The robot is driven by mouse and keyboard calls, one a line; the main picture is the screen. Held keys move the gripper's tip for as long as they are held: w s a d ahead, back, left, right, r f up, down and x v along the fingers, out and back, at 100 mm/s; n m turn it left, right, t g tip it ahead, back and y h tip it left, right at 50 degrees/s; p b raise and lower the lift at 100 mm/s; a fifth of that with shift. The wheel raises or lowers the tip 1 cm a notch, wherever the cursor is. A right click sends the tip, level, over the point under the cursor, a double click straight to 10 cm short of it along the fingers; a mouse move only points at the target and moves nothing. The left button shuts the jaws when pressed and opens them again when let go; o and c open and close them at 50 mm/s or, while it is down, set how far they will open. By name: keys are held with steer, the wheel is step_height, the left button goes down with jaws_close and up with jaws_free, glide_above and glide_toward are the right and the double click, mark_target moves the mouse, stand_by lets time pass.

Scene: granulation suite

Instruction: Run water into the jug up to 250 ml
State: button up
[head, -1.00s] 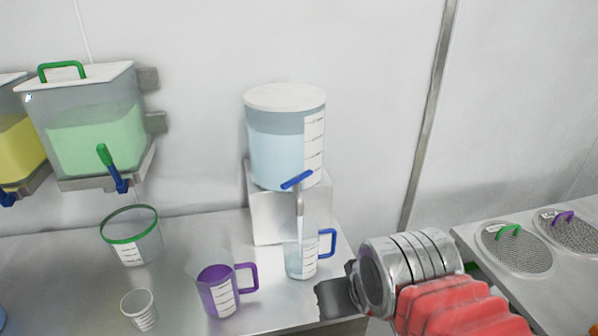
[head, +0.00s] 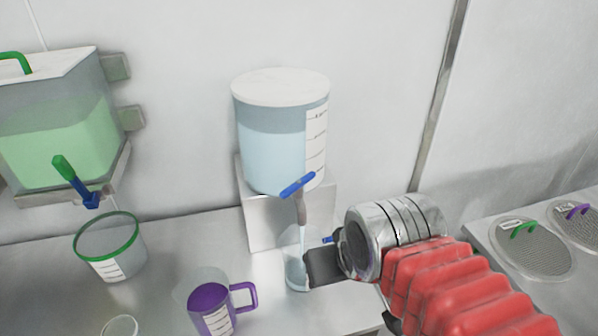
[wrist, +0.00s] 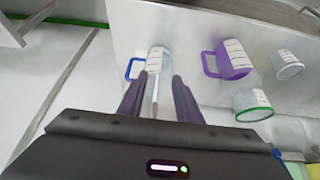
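The clear jug with a blue handle (wrist: 154,62) stands under the tap of the water tank (head: 272,150). In the head view my gripper hides much of the jug (head: 294,272). The blue tap lever (head: 298,185) is above it, and a pale stream runs from the spout into the jug. Some water seems to be in it; the level against the marks is not readable. My gripper (head: 312,268) is in front of the jug. In the wrist view my gripper (wrist: 160,88) has its two fingers apart, with the stream and jug showing between them.
A purple-handled jug (head: 212,308) with purple contents stands left of the water jug. A green-rimmed container (head: 110,262) is under the green liquid tank (head: 60,140). A small cup (head: 120,328) is at the front. Round mesh sieves (head: 530,250) lie on the right bench.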

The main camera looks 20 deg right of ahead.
mark_target(299, 182)
steer(key=shift+o, duration=1.4)
steer(key=shift+w+r, duration=0.15)
steer(key=shift+r, duration=0.05)
steer(key=o, duration=1.1)
steer(key=w+r+n, duration=0.1)
steer(key=w+r, duration=0.2)
steer(key=w+r+n, duration=0.1)
steer(key=w+r, duration=0.1)
steer(key=r, duration=0.1)
steer(key=w+d+r+n+g+y, duration=0.1)
steer(key=w+r, duration=0.2)
steer(key=shift+w+r, duration=0.35)
steer(key=o, duration=0.4)
steer(key=w+r+n, duration=0.1)
steer(key=w+r, duration=0.1)
steer(key=w+d+r+n+y, duration=0.1)
steer(key=w+r, duration=0.1)
steer(key=w, duration=0.1)
steer(key=w+d+r+n, duration=0.1)
steer(key=w+r, duration=0.1)
steer(key=w, duration=0.1)
steer(key=shift+w+r+n+g+y, duration=0.1)
steer(key=shift+r+n+g+y, duration=0.2)
steer(key=shift+g, duration=0.1)
steer(key=x, duration=1.3)
steer(key=shift+w+f, duration=0.1)
steer(key=shift+f, duration=0.3)
steer(key=c, duration=0.9)
